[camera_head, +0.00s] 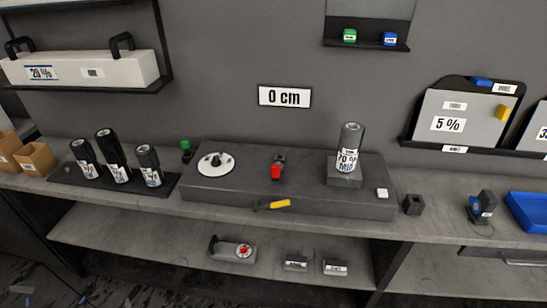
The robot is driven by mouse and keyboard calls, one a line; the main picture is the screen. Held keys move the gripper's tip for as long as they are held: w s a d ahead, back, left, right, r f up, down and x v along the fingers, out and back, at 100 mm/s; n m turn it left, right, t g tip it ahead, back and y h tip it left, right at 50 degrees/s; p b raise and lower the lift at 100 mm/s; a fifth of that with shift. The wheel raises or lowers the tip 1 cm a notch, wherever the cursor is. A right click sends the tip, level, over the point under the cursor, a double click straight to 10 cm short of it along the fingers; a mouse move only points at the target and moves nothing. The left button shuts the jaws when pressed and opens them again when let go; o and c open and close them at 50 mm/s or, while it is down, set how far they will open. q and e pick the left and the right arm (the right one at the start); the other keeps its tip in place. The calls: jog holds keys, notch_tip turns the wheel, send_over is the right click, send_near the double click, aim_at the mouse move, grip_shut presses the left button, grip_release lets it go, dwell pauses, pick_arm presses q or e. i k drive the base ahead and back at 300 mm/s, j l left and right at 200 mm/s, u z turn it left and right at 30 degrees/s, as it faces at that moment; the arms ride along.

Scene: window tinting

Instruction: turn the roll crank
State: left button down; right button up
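A small crank with a yellow grip (280,203) and a dark arm sits low on the front face of a long grey machine block (215,191). The grip points to the right, roughly level. A roll labelled 70 % MID (348,150) stands upright on a raised pedestal at the block's right end. A sign above reads 0 cm (285,96). Neither of my grippers shows in the head view, and nothing touches the crank.
A white disc (215,163), a red-topped part (277,170) and a white button (382,193) sit on the block. Several dark rolls (115,160) stand on a tray at left. A dark cube (412,204) and a blue bin (529,211) lie right. Space before the crank looks clear.

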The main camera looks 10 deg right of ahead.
aim_at(277, 169)
jog(key=l+z, duration=0.1)
jog(key=z, duration=0.25)
jog(key=l+z, duration=0.1)
jog(key=z, duration=0.55)
jog(key=l+z, duration=0.25)
jog(key=i+l+z, duration=0.3)
jog(key=l, duration=0.15)
jog(key=l+z, duration=0.25)
jog(key=i+l, duration=0.25)
jog(key=l, duration=0.2)
jog(key=i+l+z, duration=0.1)
jog(key=l, duration=0.35)
jog(key=i+l+z, duration=0.1)
jog(key=i+l, duration=0.55)
jog(key=l, duration=0.15)
jog(key=u, duration=3.05)
